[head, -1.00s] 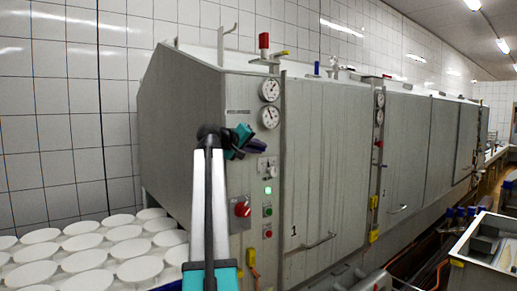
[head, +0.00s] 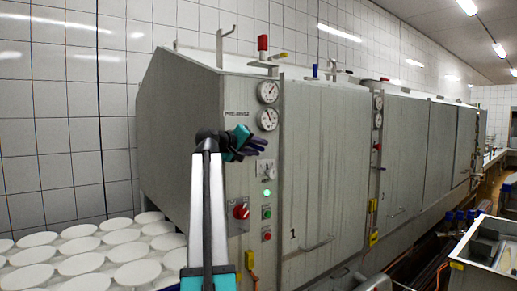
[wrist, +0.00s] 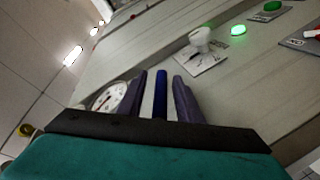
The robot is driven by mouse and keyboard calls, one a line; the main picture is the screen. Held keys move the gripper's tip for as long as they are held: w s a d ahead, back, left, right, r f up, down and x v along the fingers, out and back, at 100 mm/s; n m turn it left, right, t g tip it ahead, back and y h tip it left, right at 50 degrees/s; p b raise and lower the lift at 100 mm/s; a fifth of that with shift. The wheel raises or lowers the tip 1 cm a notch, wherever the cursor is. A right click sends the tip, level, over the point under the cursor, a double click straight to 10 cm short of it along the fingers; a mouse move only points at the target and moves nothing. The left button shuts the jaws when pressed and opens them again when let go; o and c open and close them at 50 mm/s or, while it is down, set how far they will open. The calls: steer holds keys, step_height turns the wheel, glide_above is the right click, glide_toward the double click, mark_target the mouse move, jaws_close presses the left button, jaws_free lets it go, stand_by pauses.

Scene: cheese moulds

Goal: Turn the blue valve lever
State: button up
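A blue lever (wrist: 160,94) stands between the two dark purple fingers of my gripper in the wrist view. My gripper (wrist: 163,92) is open around it, with a narrow gap showing on each side. In the head view my gripper (head: 258,146) is at the cabinet's front panel, just below the lower gauge (head: 267,119). I cannot make out the lever there; the gripper seems to cover it.
The grey steel cabinet (head: 190,150) carries a white-handled switch (wrist: 200,42), a lit green lamp (head: 267,193) and a red rotary switch (head: 241,211) below my gripper. Another gauge (head: 268,92) sits above. Round white moulds (head: 80,265) fill the lower left.

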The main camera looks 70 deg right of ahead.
steer(key=shift+a, duration=0.1)
steer(key=shift+b+v, duration=0.3)
steer(key=shift+v, duration=0.5)
steer(key=b+v, duration=0.2)
steer(key=v, duration=1)
steer(key=shift+b, duration=0.35)
steer(key=shift+f, duration=0.1)
